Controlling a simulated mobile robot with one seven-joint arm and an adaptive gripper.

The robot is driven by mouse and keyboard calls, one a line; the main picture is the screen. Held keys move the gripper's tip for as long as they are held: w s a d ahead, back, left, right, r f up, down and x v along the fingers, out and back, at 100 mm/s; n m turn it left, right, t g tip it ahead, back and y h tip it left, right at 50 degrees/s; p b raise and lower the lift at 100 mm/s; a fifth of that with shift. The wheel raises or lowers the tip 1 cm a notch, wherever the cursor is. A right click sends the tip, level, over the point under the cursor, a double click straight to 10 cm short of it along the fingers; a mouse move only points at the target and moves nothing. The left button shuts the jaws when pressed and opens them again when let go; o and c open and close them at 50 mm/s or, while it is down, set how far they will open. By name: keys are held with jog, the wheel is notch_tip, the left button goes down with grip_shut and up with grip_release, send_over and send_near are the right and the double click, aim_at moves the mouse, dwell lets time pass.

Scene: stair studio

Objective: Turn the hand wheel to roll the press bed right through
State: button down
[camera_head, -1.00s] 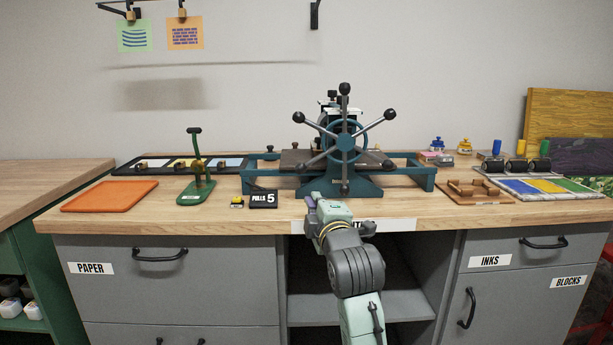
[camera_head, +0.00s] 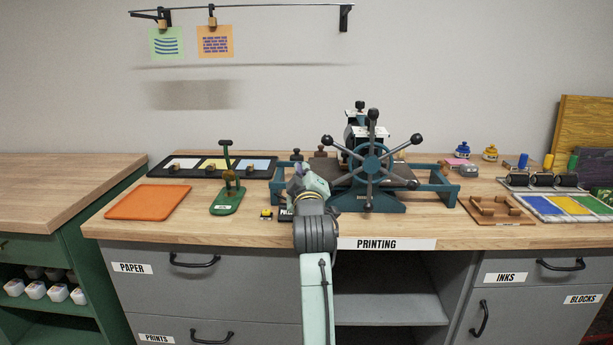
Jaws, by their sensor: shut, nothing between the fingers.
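The teal press (camera_head: 385,203) stands on the wooden counter. Its hand wheel (camera_head: 371,163) faces me, with several long spokes ending in black knobs. The dark press bed (camera_head: 330,171) shows in part behind the wheel, mostly on its left side, above the teal rails. My gripper (camera_head: 299,174) is over the counter at the left end of the press, left of the wheel. It is shut and empty, and appears apart from the spokes. My arm hides the front left of the press frame, and the fingertips are hard to make out.
A green lever tool (camera_head: 227,190) and an orange tray (camera_head: 149,202) stand left of my arm. A wooden holder (camera_head: 494,209) and ink slab (camera_head: 560,208) lie to the right. Bare counter shows in front of the press.

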aim_at(350, 225)
jog(key=shift+s+d+f+p, duration=0.1)
jog(key=shift+d+f+p, duration=0.15)
jog(key=shift+d+f, duration=0.45)
jog(key=shift+d+f+p, duration=0.2)
jog(key=shift+d+f, duration=0.3)
jog(key=shift+d, duration=0.3)
jog(key=shift+f, duration=0.1)
jog(key=shift+d+f+n+b, duration=0.15)
jog(key=shift+f+n+b, duration=0.25)
jog(key=shift+b, duration=0.05)
jog(key=shift+f, duration=0.1)
jog(key=shift+d+f+n+b, duration=0.45)
jog(key=shift+f+n+b, duration=0.25)
jog(key=shift+f+b, duration=0.15)
jog(key=d+f+n+b, duration=0.1)
jog(key=f+n+b, duration=0.1)
jog(key=d+f+n+b, duration=0.1)
jog(key=d+n+b, duration=0.1)
jog(key=d+f+n+g+b, duration=0.1)
jog(key=d+f+n+b, duration=0.1)
jog(key=b, duration=0.1)
jog(key=shift+d+f+n, duration=0.2)
jog(key=shift+f+n, duration=0.15)
jog(key=shift+n, duration=0.05)
jog(key=shift+d+f+n+b, duration=0.25)
jog(key=shift+d+n+b, duration=0.25)
jog(key=shift+d+b, duration=0.1)
jog(key=shift+d+f+b, duration=0.15)
jog(key=shift+d+b, duration=0.3)
jog(key=shift+d, duration=0.2)
